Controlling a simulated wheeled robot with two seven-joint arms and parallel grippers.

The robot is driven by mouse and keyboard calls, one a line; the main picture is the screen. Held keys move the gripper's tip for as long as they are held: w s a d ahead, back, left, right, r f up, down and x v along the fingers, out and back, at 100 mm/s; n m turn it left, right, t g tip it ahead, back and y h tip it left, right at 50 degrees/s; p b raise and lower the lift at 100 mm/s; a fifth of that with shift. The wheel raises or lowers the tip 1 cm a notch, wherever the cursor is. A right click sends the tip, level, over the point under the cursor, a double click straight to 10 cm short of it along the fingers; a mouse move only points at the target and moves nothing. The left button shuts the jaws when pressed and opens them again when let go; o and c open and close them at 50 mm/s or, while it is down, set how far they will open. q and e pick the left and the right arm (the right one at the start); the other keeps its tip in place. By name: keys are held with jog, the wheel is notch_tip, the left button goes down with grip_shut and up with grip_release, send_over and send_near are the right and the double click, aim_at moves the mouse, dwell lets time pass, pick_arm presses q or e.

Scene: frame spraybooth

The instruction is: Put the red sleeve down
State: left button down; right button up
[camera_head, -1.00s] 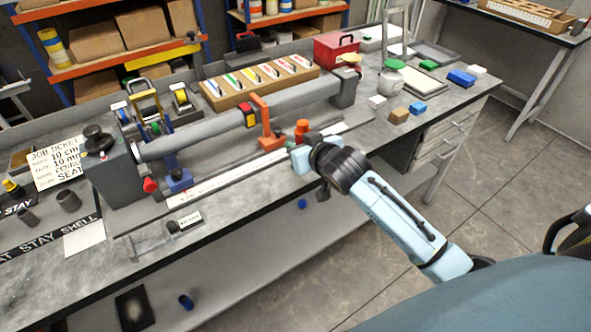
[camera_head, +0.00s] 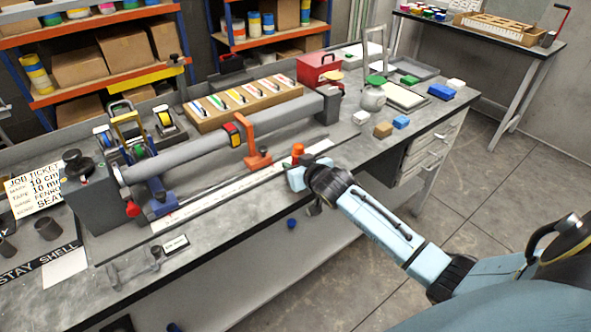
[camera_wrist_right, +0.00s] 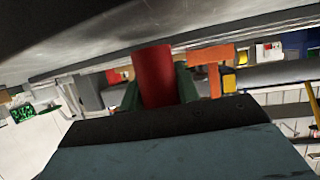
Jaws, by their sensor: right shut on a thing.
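The red sleeve (camera_wrist_right: 155,75) is a short red cylinder standing between the dark green fingers of my right gripper (camera_wrist_right: 160,88) in the wrist view. In the head view its orange-red top (camera_head: 298,150) shows just above my right gripper (camera_head: 296,174). The gripper is shut on it, over the front part of the bench (camera_head: 225,218), right of the orange clamp (camera_head: 250,146). The sleeve's lower end is hidden, so I cannot tell if it touches anything. My left gripper is out of view.
A long grey tube (camera_head: 200,150) lies along the bench behind the gripper, with a white rule (camera_head: 215,202) in front of it. White, tan and blue blocks (camera_head: 382,130) stand to the right. The bench's front strip left of the gripper is mostly clear.

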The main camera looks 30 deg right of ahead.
jog(key=shift+f, duration=0.55)
jog(key=shift+f, duration=0.15)
jog(key=o, duration=1)
jog(key=shift+s+r, duration=0.2)
jog(key=p+v, duration=0.2)
jog(key=v, duration=0.9)
jog(key=shift+s, duration=0.25)
jog(key=shift+r, duration=0.1)
